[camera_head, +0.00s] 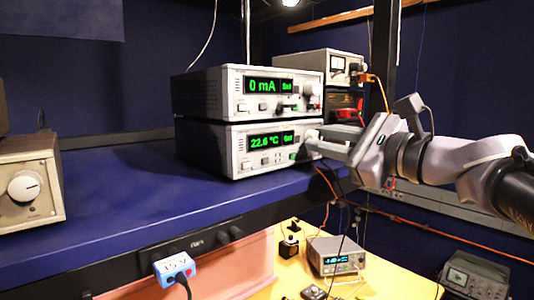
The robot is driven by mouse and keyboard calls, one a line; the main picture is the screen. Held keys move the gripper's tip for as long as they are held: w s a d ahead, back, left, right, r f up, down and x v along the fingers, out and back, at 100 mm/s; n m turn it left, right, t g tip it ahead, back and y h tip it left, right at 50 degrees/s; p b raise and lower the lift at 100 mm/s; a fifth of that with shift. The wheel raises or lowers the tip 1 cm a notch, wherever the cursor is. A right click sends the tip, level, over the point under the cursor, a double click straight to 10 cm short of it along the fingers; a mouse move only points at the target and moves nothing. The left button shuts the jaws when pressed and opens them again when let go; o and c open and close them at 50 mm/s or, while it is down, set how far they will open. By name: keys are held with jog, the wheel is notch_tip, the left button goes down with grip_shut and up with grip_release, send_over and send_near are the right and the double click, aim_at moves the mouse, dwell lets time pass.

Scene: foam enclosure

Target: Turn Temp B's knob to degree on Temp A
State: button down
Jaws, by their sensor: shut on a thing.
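Two white bench instruments are stacked on the blue shelf. The lower one (244,161) reads 22.6 °C in green, with "Set" beside it. My gripper (319,142) reaches in from the right at the right end of its front panel. Its fingers are closed on the knob (312,134) there, which they mostly hide. The upper instrument (243,104) reads 0 mA, with its own knob (314,90) at the right of its panel. I cannot read any Temp A or Temp B label.
A grey unit with a white knob (25,186) stands at the left on the blue shelf (130,185). Another metered box (318,65) stands behind the stack. Below, a small display unit (337,257) sits on a yellow surface. Cables hang near my gripper.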

jog(key=shift+n+b, duration=0.45)
jog(key=shift+n, duration=0.15)
jog(key=c, duration=1.2)
grip_release()
jog(key=shift+c, duration=0.2)
jog(key=v, duration=1.7)
jog(key=shift+d+b, duration=0.15)
jog(key=shift+b, duration=0.3)
